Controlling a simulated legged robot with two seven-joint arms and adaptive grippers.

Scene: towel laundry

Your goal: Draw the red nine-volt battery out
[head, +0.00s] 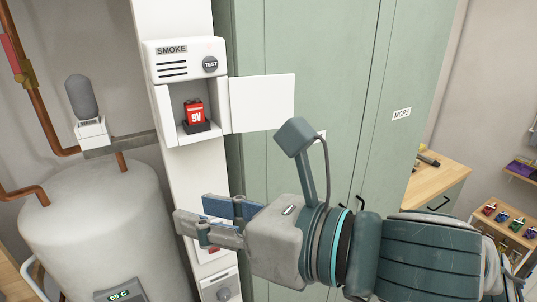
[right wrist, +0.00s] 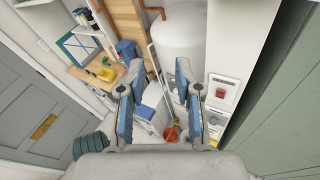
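The red nine-volt battery (head: 195,111), marked 9V, stands upright in a dark holder (head: 197,128) inside the open compartment of the white smoke alarm (head: 160,60). The compartment's white door (head: 262,102) is swung open to the right. My right gripper (head: 192,211) is below the compartment, pointing left, apart from the battery and empty. In the right wrist view its two blue-padded fingers (right wrist: 160,68) are spread apart with nothing between them. The battery does not show in the right wrist view. My left gripper is not in view.
A white tank (head: 105,225) with copper pipes (head: 45,115) stands at the left. A grey rounded device (head: 82,97) sits above it. Green cabinet doors (head: 335,70) are behind my right arm. A red switch (right wrist: 221,92) is on a white panel below the alarm.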

